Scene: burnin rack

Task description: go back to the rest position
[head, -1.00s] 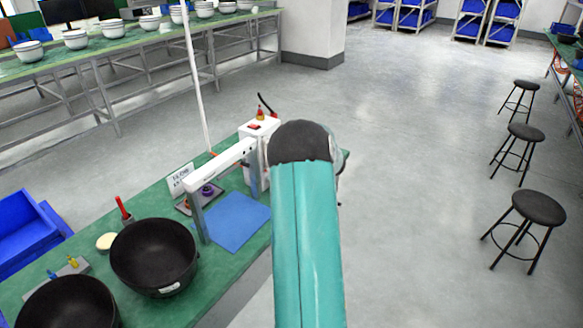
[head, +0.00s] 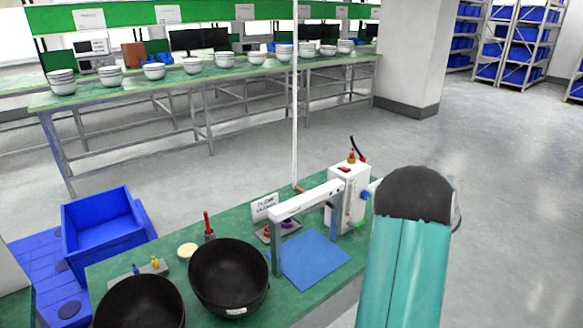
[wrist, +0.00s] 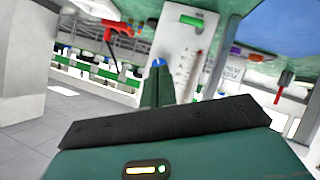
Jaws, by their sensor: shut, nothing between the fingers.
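My teal arm with a dark rounded joint fills the right of the head view and hides part of the table's right end. In the head view the gripper is mostly hidden behind my arm, near the white box (head: 346,190) of the bench device. I see no object held.
The green table (head: 310,297) carries two black bowls, one of them here (head: 228,275), a blue mat (head: 308,262), a white sign (head: 265,207) and a red-handled tool (head: 207,225). A blue bin (head: 100,225) stands left. Clear grey floor (head: 500,200) lies right.

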